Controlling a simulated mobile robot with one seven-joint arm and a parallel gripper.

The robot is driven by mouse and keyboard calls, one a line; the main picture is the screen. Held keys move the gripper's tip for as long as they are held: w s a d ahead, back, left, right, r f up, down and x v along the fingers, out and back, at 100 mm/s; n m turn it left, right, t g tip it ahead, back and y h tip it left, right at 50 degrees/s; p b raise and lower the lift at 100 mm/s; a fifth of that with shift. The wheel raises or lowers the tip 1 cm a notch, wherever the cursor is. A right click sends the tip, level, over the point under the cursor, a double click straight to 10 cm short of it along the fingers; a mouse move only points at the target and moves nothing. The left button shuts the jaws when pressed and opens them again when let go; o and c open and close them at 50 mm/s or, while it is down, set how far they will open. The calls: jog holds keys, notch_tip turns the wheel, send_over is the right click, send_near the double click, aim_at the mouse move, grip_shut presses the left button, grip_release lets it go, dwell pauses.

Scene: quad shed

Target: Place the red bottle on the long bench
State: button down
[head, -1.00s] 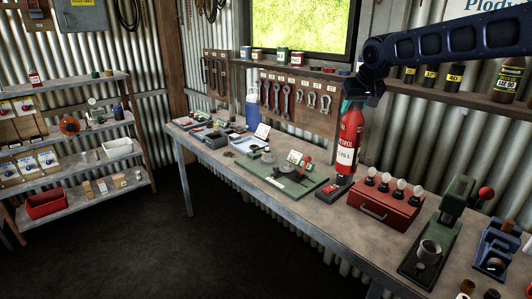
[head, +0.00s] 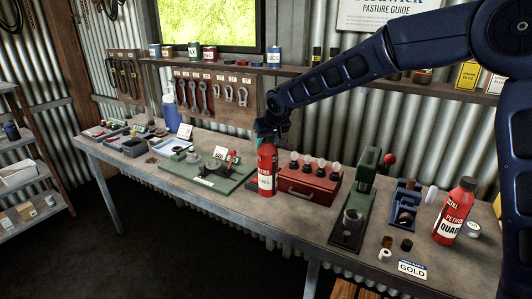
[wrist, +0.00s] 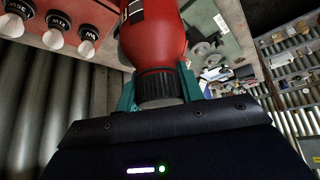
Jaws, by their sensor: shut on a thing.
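A red bottle (head: 266,170) with a white-lettered label is upright in my gripper (head: 268,139), at the long bench (head: 225,204). In the head view its base appears at or just above the bench top, between the green board and the red box; I cannot tell whether it touches. In the wrist view the teal fingers of my gripper (wrist: 158,88) are shut around the black ribbed cap of the red bottle (wrist: 152,38).
A green press (head: 352,212) and blue device (head: 404,206) stand further right. Bare bench shows in front.

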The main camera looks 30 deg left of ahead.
aim_at(266, 152)
jog(key=shift+f, duration=2.5)
jog(key=c, duration=0.9)
grip_release()
jog(key=shift+f, duration=0.15)
jog(key=v, duration=1.2)
